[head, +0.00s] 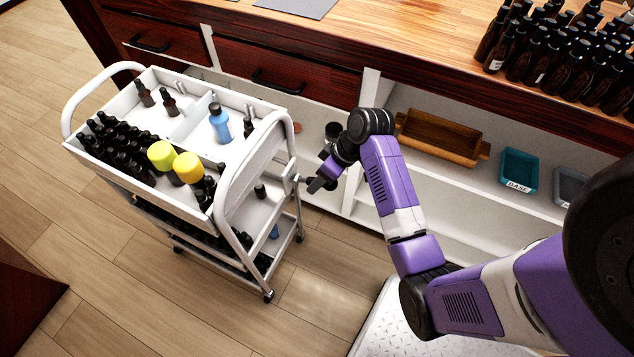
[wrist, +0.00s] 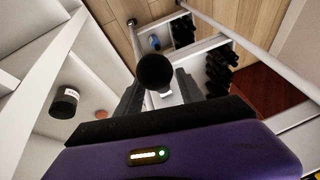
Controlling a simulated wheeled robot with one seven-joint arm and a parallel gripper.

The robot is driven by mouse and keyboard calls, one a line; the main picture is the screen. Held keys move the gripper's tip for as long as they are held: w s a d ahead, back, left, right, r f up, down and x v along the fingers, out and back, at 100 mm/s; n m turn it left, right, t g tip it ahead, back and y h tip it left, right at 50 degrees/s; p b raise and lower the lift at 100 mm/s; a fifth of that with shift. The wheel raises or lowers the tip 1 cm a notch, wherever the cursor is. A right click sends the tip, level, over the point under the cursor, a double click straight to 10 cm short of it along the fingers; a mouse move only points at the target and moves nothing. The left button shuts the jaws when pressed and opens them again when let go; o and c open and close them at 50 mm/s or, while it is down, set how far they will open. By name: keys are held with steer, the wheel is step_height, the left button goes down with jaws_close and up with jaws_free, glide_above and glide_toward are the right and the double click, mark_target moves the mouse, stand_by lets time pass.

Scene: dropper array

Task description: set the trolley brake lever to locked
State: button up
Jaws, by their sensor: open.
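The white trolley (head: 190,205) stands left of my arm, its right end facing my gripper (head: 316,184). A round black knob (wrist: 155,72), which looks like the end of the brake lever, shows in the wrist view. It sits in line with the gap between the two fingers of my gripper (wrist: 158,88), near their tips. The fingers are apart, and I cannot tell whether either touches the knob. The lever's shaft is mostly hidden behind the knob, so its setting cannot be told. In the head view the gripper is close beside the trolley's right-end frame.
The wooden counter (head: 405,38) with open shelves runs behind my arm. A wooden tray (head: 440,137) and teal bin (head: 519,170) stand on a shelf. Floor left of the trolley is clear.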

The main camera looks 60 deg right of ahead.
steer(key=shift+x, duration=1)
steer(key=shift+c, duration=0.5)
jaws_close()
